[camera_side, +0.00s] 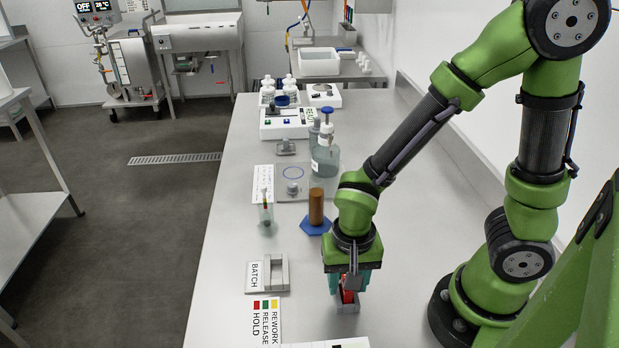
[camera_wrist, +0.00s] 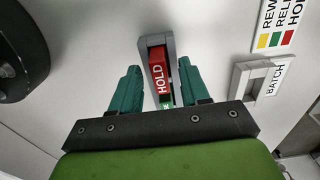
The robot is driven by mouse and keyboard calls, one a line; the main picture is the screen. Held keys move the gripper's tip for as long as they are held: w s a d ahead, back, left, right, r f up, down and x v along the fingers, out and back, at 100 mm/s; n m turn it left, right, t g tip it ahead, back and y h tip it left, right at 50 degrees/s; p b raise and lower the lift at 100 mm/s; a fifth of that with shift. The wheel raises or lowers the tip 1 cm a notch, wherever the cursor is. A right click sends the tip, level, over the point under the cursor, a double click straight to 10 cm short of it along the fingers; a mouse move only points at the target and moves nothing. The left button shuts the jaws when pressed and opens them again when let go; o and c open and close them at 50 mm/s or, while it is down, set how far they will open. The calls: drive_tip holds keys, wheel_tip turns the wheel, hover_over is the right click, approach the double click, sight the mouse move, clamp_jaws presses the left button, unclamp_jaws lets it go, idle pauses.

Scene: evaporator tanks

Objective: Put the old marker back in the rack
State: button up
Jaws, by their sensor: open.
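A grey rack (camera_side: 348,308) stands on the bench under my gripper (camera_side: 345,286); it also shows in the wrist view (camera_wrist: 143,45). A red marker lettered HOLD (camera_wrist: 158,76) sits in the rack. A small part of a green marker (camera_wrist: 167,104) shows beside the red one. My gripper's teal fingers are open, one on each side of the red marker, with a visible gap to it. The grey BATCH holder (camera_side: 280,272) stands to the left, and no coloured marker shows in it. The lower parts of the markers are hidden.
A legend card (camera_side: 266,320) lists rework, release and hold in yellow, green and red. A brown cylinder on a blue base (camera_side: 316,208), a clear tube (camera_side: 266,210) and a glass bottle (camera_side: 325,158) stand farther back. Bare bench lies around the rack.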

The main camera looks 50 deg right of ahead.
wheel_tip(320, 180, up, 17)
drive_tip(key=w+d+r+n+t+y, duration=0.2)
drive_tip(key=d+r+n+t, duration=0.2)
drive_tip(key=d+t, duration=0.3)
drive_tip(key=shift+d+n, duration=0.35)
drive_tip(key=shift+n, duration=0.15)
